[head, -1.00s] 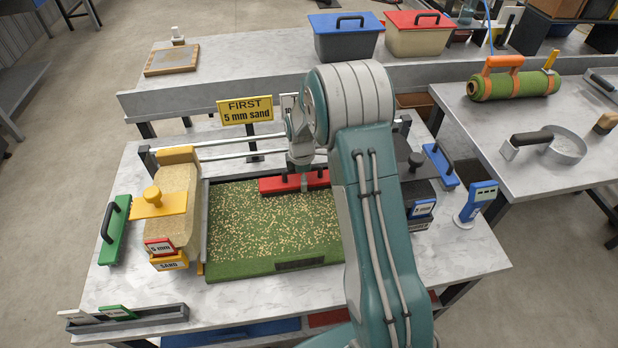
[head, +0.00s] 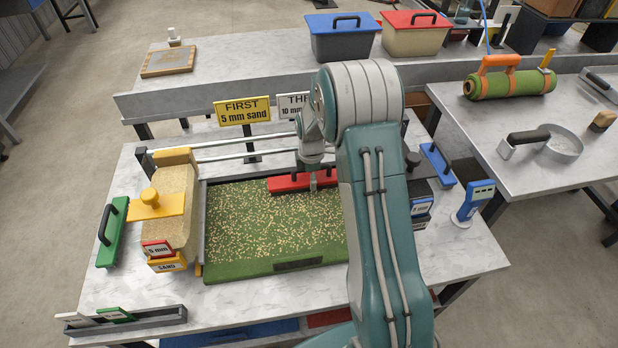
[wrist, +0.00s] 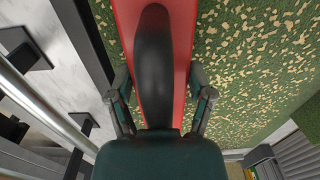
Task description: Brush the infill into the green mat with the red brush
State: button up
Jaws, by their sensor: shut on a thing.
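The green mat (head: 262,232) lies in a dark frame on the table, scattered with pale tan infill grains over most of its surface. The red brush (head: 290,184) lies along the mat's far edge, at its right part. My gripper (wrist: 163,95) is shut on the brush's black handle (wrist: 153,50), with one finger on each side in the wrist view. In the head view my gripper (head: 314,180) is above the brush, and my arm hides the mat's right end. The infill also shows beside the brush in the wrist view.
Rails run behind the mat, with a yellow "FIRST 5 mm sand" sign (head: 243,112). A blue meter (head: 476,201) stands at the right.

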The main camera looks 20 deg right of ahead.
jog(key=shift+r, duration=3.5)
